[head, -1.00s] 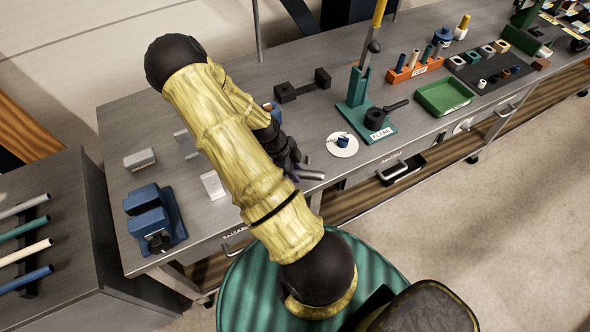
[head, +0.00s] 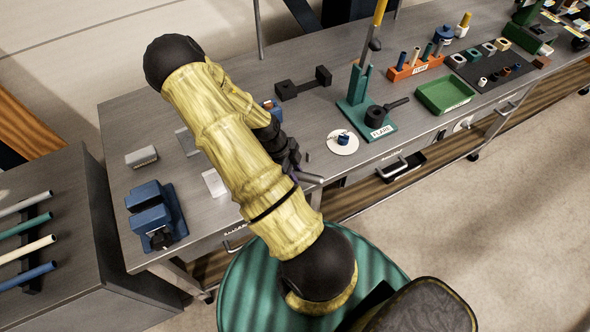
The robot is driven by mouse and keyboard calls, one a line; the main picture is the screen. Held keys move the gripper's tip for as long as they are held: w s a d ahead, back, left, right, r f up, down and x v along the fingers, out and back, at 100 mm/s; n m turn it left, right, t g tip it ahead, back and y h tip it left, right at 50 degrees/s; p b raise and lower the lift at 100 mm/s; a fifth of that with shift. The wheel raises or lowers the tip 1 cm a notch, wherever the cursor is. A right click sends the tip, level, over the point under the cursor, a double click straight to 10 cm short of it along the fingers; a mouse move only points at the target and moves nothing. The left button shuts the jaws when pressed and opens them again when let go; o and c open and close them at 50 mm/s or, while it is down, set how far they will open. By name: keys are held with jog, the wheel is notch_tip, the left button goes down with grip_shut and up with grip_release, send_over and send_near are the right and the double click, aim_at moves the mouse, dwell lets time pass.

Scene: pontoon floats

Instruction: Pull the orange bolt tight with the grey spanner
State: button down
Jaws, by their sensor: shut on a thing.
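My gripper (head: 292,166) is dark and partly covered by my own yellow arm, above the front part of the grey bench. A short grey bar (head: 311,178), which looks like the grey spanner, sticks out to the right from its jaws, over the bench's front edge. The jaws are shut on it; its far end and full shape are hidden. A small orange and blue piece (head: 273,108) shows just behind my arm, up from the gripper. It may be the orange bolt and its mount, but most of it is hidden.
A blue vise (head: 155,216) and a grey block (head: 141,157) stand left on the bench (head: 330,112). A white disc (head: 342,143) with a blue part, a green flare stand (head: 378,128) and a green tray (head: 445,96) are right. A black dumbbell-shaped fixture (head: 303,84) stands behind.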

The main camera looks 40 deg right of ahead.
jog(key=shift+s+a+m, duration=0.15)
jog(key=shift+a+m, duration=0.15)
dwell(0.4)
jog(key=shift+s+a+m+p, duration=0.1)
jog(key=shift+a+m+p, duration=0.2)
jog(key=shift+m, duration=0.1)
jog(key=shift+s+a+y, duration=0.1)
jog(key=shift+a+y, duration=0.05)
jog(key=shift+y, duration=0.15)
dwell(0.5)
jog(key=shift+w+d+n, duration=0.2)
jog(key=shift+d+n, duration=0.2)
jog(key=shift+d, duration=0.05)
jog(key=shift+r, duration=0.15)
jog(key=shift+r+p, duration=2.1)
jog(key=shift+r, duration=0.15)
